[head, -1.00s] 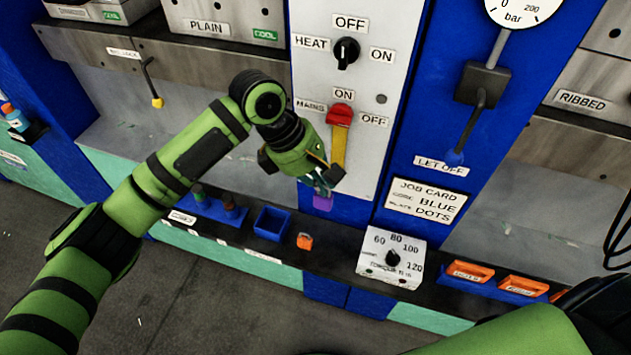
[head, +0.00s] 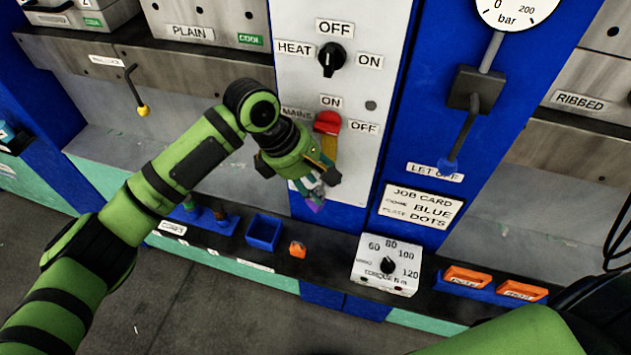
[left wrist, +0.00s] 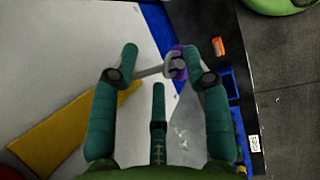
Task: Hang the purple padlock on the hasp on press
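The purple padlock (head: 316,207) shows just below my left gripper (head: 309,190), low on the white panel of the press. It looks tilted. In the left wrist view the purple padlock (left wrist: 181,53) is partly hidden beside the right-hand finger, with its grey curved shackle (left wrist: 177,67) in front. A thin grey bar (left wrist: 150,71), perhaps the hasp, runs from the left-hand finger towards the shackle. I cannot tell whether the shackle is around it. My left gripper's fingers (left wrist: 163,62) are spread wide, not closed on the padlock body. My right gripper is out of view.
The red and yellow mains handle (head: 328,123) is right beside my left gripper. On the ledge below are a blue bin (head: 263,231), a small orange item (head: 298,249) and a torque box (head: 385,265). A lever (head: 460,130) hangs on the blue column.

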